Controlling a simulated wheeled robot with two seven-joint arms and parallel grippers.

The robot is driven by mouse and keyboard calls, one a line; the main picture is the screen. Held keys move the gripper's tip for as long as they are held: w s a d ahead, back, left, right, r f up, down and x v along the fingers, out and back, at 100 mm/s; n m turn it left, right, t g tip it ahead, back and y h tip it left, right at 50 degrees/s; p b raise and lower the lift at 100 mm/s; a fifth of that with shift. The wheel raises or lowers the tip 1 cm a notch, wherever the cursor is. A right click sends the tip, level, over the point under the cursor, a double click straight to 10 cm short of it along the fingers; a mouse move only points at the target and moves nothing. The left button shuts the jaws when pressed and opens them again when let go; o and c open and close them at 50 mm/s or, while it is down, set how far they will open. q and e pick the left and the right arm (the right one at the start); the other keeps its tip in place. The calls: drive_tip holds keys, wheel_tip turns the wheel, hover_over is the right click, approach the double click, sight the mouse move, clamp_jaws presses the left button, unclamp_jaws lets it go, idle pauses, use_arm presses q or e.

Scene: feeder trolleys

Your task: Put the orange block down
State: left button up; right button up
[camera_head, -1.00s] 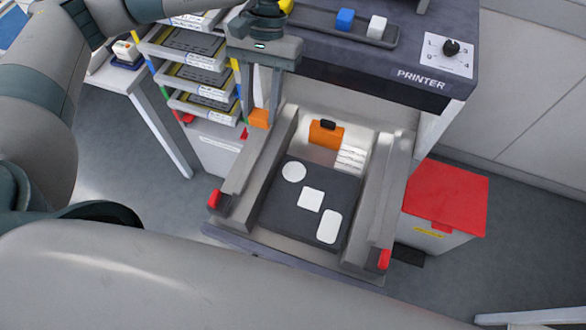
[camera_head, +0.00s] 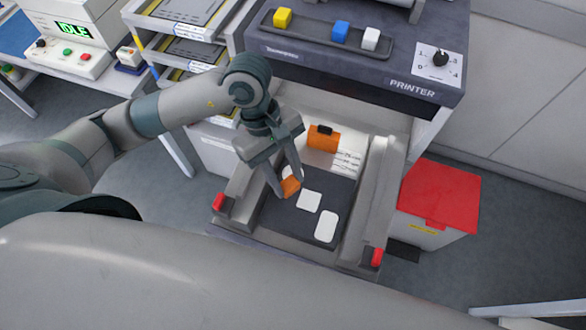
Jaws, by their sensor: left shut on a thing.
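My left gripper (camera_head: 288,187) is shut on the orange block (camera_head: 291,187). It holds the block over the dark plate (camera_head: 273,222) in the open tray below the printer. The white round patch seen earlier on this plate is hidden behind the block and fingers. A white square patch (camera_head: 309,201) and a white rounded rectangular patch (camera_head: 326,227) show beside it. I cannot tell whether the block touches the plate. My right gripper is not in view.
The tray has side rails with red ends (camera_head: 377,257). An orange part with a black knob (camera_head: 323,139) sits at its back. Yellow (camera_head: 282,18), blue (camera_head: 340,33) and white (camera_head: 371,39) blocks stand on the printer's shelf. A red-lidded bin (camera_head: 438,194) stands right.

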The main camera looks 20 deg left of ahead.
use_arm(q)
drive_tip(key=s+n, duration=0.1)
drive_tip(key=s+d+r+n+t, duration=0.1)
drive_tip(key=n, duration=0.1)
drive_tip(key=shift+s+d+p, duration=0.1)
drive_tip(key=shift+d+p, duration=0.05)
drive_tip(key=shift+p, duration=0.25)
drive_tip(key=n, duration=0.1)
drive_tip(key=s+n+t, duration=0.1)
drive_tip(key=n, duration=0.1)
drive_tip(key=shift+d+r+h, duration=0.15)
drive_tip(key=shift+d+h, duration=0.05)
drive_tip(key=shift+h, duration=0.1)
drive_tip(key=w+f+b, duration=0.1)
drive_tip(key=b, duration=0.1)
drive_tip(key=w+f+b, duration=0.1)
drive_tip(key=b, duration=0.2)
drive_tip(key=shift+w+a, duration=0.15)
drive_tip(key=shift+a, duration=0.2)
drive_tip(key=w+a+f+p, duration=0.1)
drive_tip(key=w, duration=0.1)
drive_tip(key=w+a+f+p, duration=0.1)
drive_tip(key=w+f, duration=0.1)
drive_tip(key=w, duration=0.1)
drive_tip(key=w+f+p, duration=0.1)
drive_tip(key=w, duration=0.2)
drive_tip(key=shift+w+a+f, duration=0.25)
drive_tip(key=shift+a+f, duration=0.05)
drive_tip(key=shift+a, duration=0.1)
drive_tip(key=shift+w+f, duration=0.2)
